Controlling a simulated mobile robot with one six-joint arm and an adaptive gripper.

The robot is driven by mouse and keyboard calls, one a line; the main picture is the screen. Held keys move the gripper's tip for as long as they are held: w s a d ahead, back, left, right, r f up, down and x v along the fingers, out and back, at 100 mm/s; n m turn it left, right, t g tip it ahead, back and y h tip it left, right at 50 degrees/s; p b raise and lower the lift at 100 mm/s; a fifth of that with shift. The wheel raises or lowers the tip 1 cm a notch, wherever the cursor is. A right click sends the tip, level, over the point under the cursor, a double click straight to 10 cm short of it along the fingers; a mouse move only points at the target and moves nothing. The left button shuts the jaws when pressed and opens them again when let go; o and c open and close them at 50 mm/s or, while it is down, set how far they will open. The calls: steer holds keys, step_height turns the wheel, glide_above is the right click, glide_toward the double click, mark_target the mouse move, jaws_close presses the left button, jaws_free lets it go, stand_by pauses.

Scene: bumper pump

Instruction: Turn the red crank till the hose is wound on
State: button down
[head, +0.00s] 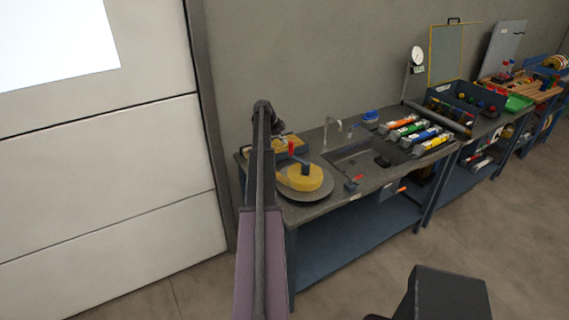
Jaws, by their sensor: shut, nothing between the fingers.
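A yellow reel (301,178) with a dark blue hub lies on a round grey plate at the left end of the workbench. A small upright red piece, which looks like the crank's handle (291,147), stands at the reel's far left side. My arm rises in front of the bench and bends over at the top. My gripper (281,141) is small and dark at the arm's far end, close to the red handle. It is shut and holds nothing; I cannot tell whether it touches the handle. I cannot make out the hose separately from the yellow reel.
The workbench (335,203) holds a sink (365,158) with a tap, a small red-handled fitting (355,182) at the front edge, and several coloured cartridges (415,132). A wall stands close behind. More loaded benches stand right. The floor in front is open.

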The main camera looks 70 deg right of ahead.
steer(key=w+a+f+n+g+h+b, duration=0.6)
steer(key=h+b, duration=0.5)
steer(key=b, duration=1.2)
steer(key=w+a+f+n, duration=0.2)
steer(key=a+n, duration=0.1)
steer(key=shift+w+a, duration=0.2)
steer(key=shift+a, duration=0.2)
steer(key=shift+s+d+f, duration=0.1)
steer(key=x, duration=1.3)
steer(key=shift+s+d, duration=0.15)
steer(key=shift+d, duration=0.25)
steer(key=shift+s+d+m+g, duration=0.15)
steer(key=shift+d+m+g, duration=0.15)
steer(key=shift+d+g, duration=0.15)
